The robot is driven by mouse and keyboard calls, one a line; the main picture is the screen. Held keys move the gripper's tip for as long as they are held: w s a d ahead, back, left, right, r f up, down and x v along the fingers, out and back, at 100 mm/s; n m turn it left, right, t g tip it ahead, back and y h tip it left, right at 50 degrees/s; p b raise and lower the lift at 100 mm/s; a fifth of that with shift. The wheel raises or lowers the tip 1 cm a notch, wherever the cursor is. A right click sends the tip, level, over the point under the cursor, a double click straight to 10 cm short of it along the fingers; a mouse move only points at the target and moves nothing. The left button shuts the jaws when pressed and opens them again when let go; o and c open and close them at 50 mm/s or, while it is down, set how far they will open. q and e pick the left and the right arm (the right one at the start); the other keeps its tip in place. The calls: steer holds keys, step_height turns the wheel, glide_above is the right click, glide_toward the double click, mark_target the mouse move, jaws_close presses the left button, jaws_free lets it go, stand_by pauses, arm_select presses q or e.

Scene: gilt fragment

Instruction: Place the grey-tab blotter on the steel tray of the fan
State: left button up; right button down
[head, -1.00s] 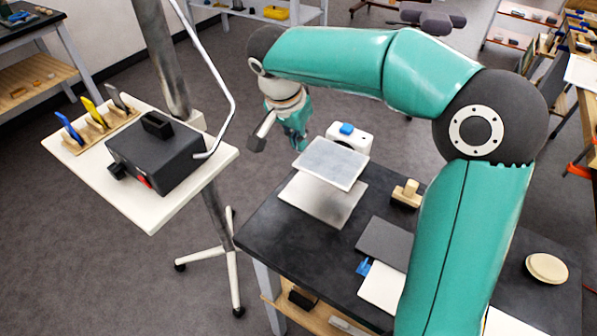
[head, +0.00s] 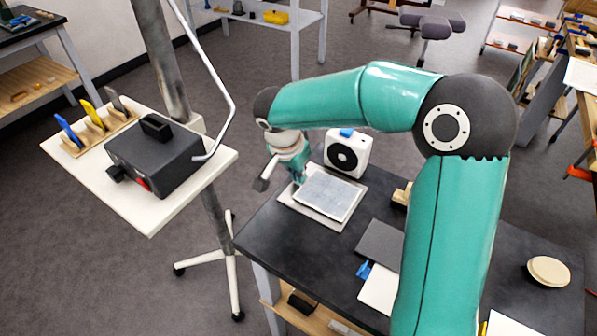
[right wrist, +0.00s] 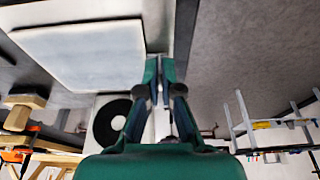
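The blotter, a pale flat square pad (head: 330,192), lies low and level over the steel tray (head: 316,218) in the head view. The tray's rim shows along its near and left sides. I cannot tell whether the pad touches the tray. The fan, a white box with a dark round opening (head: 360,146), stands just behind. My right gripper (head: 300,181) is at the pad's left edge. In the right wrist view its fingers (right wrist: 159,72) are close together at the edge of the pad (right wrist: 82,52); they hide the tab. My left gripper is not in view.
A dark grey plate (head: 380,243) and a white pad (head: 381,289) with a blue tab (head: 364,270) lie nearer on the black table (head: 300,250). A wooden block (head: 401,194) and a round disc (head: 549,271) lie to the right. A stand with a black box (head: 155,160) is left.

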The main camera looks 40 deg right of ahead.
steer(key=shift+f, duration=0.15)
steer(key=c, duration=1.3)
jaws_free()
steer(key=v, duration=1.2)
steer(key=shift+a+p, duration=0.1)
steer(key=shift+p, duration=0.25)
steer(key=shift+s, duration=0.1)
